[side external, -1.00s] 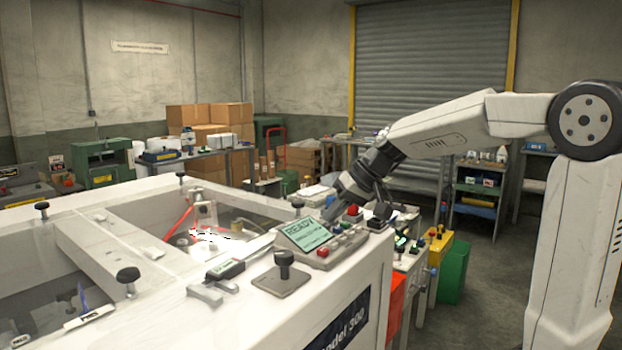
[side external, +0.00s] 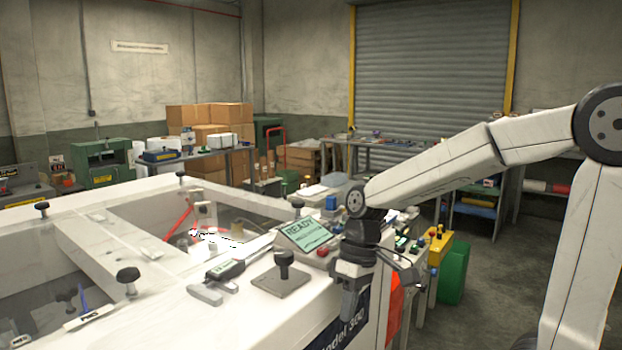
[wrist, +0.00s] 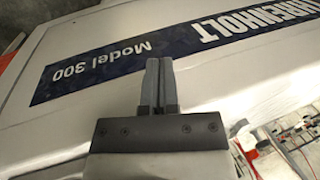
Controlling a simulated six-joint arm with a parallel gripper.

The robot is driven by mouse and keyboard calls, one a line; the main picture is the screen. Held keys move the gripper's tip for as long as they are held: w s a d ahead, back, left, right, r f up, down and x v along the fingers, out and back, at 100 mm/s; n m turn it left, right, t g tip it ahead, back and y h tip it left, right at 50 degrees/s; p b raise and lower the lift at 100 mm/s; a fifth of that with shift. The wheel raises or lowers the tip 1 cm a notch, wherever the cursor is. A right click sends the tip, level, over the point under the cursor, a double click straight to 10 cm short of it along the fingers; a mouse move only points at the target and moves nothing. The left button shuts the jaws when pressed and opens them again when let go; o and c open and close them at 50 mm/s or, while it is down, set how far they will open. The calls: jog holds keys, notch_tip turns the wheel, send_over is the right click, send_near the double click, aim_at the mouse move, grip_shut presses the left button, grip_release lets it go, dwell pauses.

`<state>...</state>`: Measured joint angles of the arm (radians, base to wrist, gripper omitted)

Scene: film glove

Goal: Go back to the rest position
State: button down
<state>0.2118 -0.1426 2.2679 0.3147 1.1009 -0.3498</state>
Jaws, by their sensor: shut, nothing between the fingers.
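My gripper (side external: 349,303) hangs pointing down at the right front corner of the white machine in the side view. It is in front of the control panel (side external: 305,234) with the READY screen and hides the panel's right part. In the wrist view my gripper (wrist: 159,62) has its two grey fingers together, with nothing between them. Behind the fingers is the machine's white side (wrist: 225,80) with a dark blue Model 300 label (wrist: 110,62).
A black knob on a grey plate (side external: 282,280) and a handheld device (side external: 225,269) lie on the machine top, left of my gripper. A yellow box (side external: 440,245) and a green bin (side external: 453,275) stand to the right. The floor at the right is open.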

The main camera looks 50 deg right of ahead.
notch_tip(320, 180, down, 12)
jog(key=a+t+h, duration=0.1)
jog(key=t+h, duration=0.1)
jog(key=h, duration=0.1)
jog(key=shift+t, duration=0.3)
jog(key=shift+r, duration=0.1)
dwell(0.7)
